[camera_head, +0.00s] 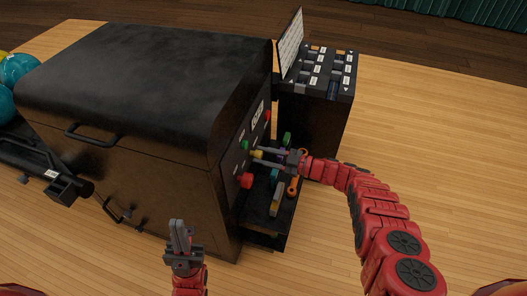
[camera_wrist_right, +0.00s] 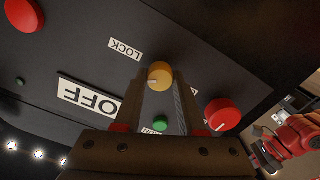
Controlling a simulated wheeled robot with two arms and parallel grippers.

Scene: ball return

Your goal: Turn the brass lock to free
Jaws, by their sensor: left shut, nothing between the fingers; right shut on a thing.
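The brass lock is a small round yellow knob (camera_head: 257,154) on the dark end panel of the big black machine (camera_head: 150,75). In the right wrist view the brass lock (camera_wrist_right: 160,75) shows between the fingertips, with a LOCK label (camera_wrist_right: 124,49) beside it. My right gripper (camera_head: 263,156) reaches in from the right and is shut on the knob; it also shows in the right wrist view (camera_wrist_right: 159,86). A thin pale line marks the knob's face; which setting it points to I cannot tell. My left gripper (camera_head: 178,230) is shut and empty, in front of the machine.
A red knob (camera_head: 246,181) and a green button (camera_head: 245,145) sit close to the lock. An OFF sign (camera_wrist_right: 90,97) is on the same panel. A shelf of coloured tools (camera_head: 279,198) lies just below my right gripper. A black cabinet (camera_head: 318,100) stands behind.

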